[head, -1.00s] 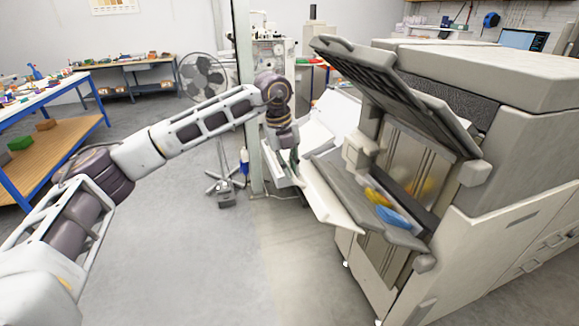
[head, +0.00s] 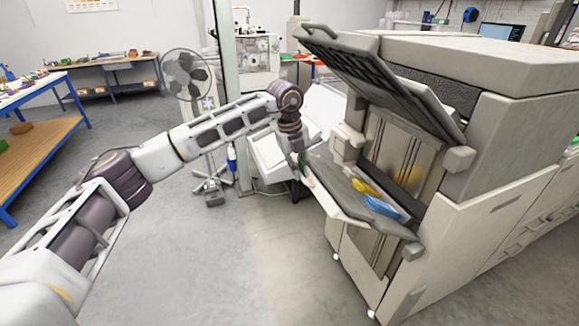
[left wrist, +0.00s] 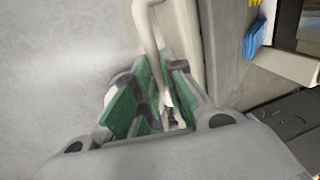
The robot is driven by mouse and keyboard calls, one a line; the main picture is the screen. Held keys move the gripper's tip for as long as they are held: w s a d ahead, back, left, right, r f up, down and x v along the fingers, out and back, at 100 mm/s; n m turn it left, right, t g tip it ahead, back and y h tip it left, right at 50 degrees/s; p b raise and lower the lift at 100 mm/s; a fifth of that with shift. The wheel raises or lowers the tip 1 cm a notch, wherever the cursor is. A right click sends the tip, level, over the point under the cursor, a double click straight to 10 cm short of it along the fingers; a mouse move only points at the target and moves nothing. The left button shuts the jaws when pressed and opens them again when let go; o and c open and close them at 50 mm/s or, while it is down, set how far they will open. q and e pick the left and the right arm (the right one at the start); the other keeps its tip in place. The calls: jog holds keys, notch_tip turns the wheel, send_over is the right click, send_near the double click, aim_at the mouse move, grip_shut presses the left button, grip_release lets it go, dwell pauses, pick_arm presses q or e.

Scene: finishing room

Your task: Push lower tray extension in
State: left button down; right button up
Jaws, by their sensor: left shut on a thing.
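The lower tray (head: 335,185) is a dark grey sloping flap on the front of the large beige machine. The lower tray extension (head: 324,199) is a narrow pale strip along the tray's outer left edge. My left gripper (head: 299,170) is at the far end of this strip. In the left wrist view, the left gripper (left wrist: 167,78) has its green-padded fingers closed around a pale bar at the extension's edge (left wrist: 152,32). The exact contact is partly hidden by the fingers. My right gripper is not in view.
A yellow item (head: 364,187) and a blue item (head: 383,207) lie on the lower tray. A raised dark flap (head: 375,75) hangs above it. A post (head: 228,90) and a fan (head: 187,75) stand behind my arm. The floor in front is clear.

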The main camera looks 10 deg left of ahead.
aim_at(310, 173)
pick_arm(q)
jog(key=w+d+f, duration=0.2)
jog(key=d, duration=0.1)
jog(key=shift+w+f+b, duration=0.1)
jog(key=shift+f+b, duration=0.25)
jog(key=shift+b, duration=0.05)
jog(key=shift+d+f, duration=0.1)
jog(key=c, duration=1.7)
grip_release()
jog(key=shift+d, duration=0.1)
jog(key=shift+o, duration=1.1)
jog(key=shift+w+f, duration=0.1)
jog(key=shift+w, duration=0.05)
jog(key=shift+r, duration=0.75)
notch_tip(310, 173, up, 10)
jog(key=s+a, duration=0.1)
jog(key=shift+s+a+r, duration=0.2)
jog(key=shift+a, duration=0.2)
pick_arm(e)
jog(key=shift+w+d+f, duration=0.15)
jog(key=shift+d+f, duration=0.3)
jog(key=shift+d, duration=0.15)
